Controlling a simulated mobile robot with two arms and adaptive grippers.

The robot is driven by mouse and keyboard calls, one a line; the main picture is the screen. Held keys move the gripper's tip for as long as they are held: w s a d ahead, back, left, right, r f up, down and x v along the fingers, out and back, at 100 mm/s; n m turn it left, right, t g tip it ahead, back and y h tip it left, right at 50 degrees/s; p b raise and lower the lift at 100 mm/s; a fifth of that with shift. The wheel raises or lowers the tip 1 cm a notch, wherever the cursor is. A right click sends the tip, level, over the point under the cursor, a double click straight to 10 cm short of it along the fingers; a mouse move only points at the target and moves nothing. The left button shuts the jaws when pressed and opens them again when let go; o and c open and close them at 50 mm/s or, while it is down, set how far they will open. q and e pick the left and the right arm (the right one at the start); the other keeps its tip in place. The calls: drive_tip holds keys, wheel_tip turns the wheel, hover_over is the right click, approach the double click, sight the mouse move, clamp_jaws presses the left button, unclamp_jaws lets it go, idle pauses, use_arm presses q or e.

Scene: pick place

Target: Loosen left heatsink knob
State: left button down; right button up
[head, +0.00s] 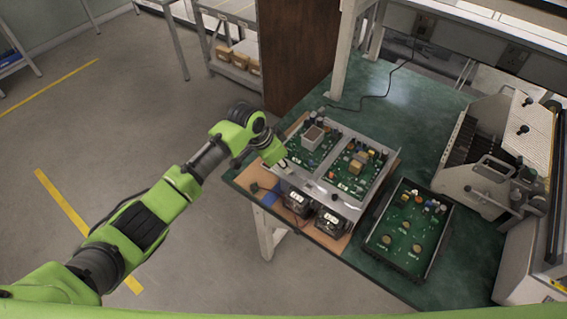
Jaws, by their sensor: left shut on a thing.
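An open chassis (330,188) with two green circuit boards lies on a brown mat on the green workbench. A pale metal heatsink bar (312,187) runs along its near side, with two black fan units (331,222) in front. My left gripper (284,165) reaches in from the left and is at the bar's left end. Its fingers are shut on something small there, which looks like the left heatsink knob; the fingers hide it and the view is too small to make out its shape. My right gripper is not in the view.
A second board in a black tray (408,229) lies to the right on the workbench (402,106). A grey slotted machine (491,150) stands at the far right. A black cable (375,97) lies behind the chassis. A small blue item (268,199) is near the mat's left edge.

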use_arm(q)
drive_tip(key=shift+s+r+n+p, duration=0.1)
drive_tip(key=shift+r+n+p, duration=0.1)
drive_tip(key=shift+n+p, duration=0.15)
drive_tip(key=shift+d+f+n+p, duration=0.1)
drive_tip(key=shift+n+p, duration=0.25)
drive_tip(key=c, duration=2)
unclamp_jaws()
drive_tip(key=shift+c, duration=0.2)
